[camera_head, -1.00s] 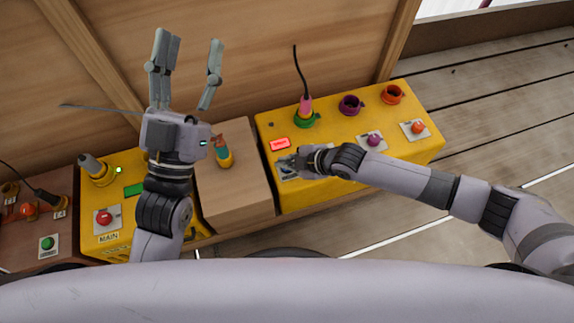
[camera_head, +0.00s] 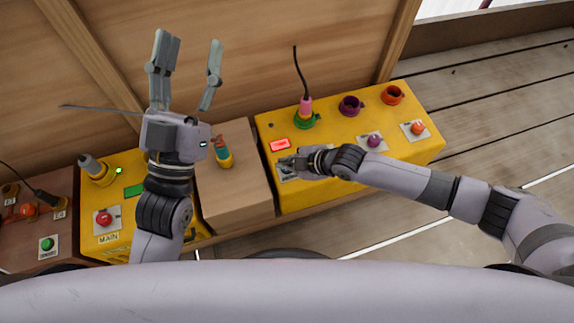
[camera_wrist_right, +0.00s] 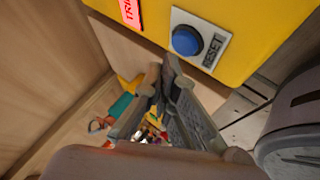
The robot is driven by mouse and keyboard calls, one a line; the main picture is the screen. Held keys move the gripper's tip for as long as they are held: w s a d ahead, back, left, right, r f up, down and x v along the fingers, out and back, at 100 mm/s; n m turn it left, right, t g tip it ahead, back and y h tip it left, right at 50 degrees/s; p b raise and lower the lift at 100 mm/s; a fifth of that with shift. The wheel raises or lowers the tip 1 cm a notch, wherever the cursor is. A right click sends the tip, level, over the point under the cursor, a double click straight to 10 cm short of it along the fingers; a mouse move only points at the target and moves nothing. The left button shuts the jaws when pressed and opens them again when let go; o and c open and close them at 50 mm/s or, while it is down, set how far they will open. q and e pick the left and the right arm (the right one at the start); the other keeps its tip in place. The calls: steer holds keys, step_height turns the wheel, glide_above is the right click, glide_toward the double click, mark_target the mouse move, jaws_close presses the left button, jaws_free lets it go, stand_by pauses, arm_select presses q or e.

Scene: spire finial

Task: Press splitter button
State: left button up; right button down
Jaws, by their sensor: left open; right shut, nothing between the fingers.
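The yellow splitter box (camera_head: 330,128) stands at the right with a lit red display (camera_head: 280,144), which also shows in the right wrist view (camera_wrist_right: 130,10). A blue round button (camera_wrist_right: 186,40) on a white plate marked RESET (camera_wrist_right: 212,50) shows in the right wrist view. My right gripper (camera_wrist_right: 163,68) is shut and empty, its fingertips just below the blue button in that view; I cannot tell whether they touch the box. In the head view the right gripper (camera_head: 284,162) covers most of that plate. My left gripper (camera_head: 189,48) is open, raised before the wooden wall.
The box has green (camera_head: 306,120), purple (camera_head: 350,105) and orange (camera_head: 392,95) sockets; a pink plug (camera_head: 305,106) sits in the green one. Purple (camera_head: 374,140) and orange-red (camera_head: 417,127) buttons lie to the right. A wooden block (camera_head: 236,185) stands left, then a yellow MAIN box (camera_head: 128,212).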

steer(key=shift+f, duration=0.1)
stand_by(0.3)
steer(key=shift+f, duration=0.35)
arm_select(q)
steer(key=shift+s+r+t+h, duration=0.4)
steer(key=shift+s+r+t, duration=0.25)
steer(key=shift+r, duration=0.3)
steer(key=shift+s+f, duration=0.1)
steer(key=shift+s, duration=0.05)
steer(key=shift+s+a+b, duration=0.1)
steer(key=shift+s+b, duration=0.05)
steer(key=shift+b, duration=0.2)
arm_select(e)
steer(key=shift+f, duration=0.15)
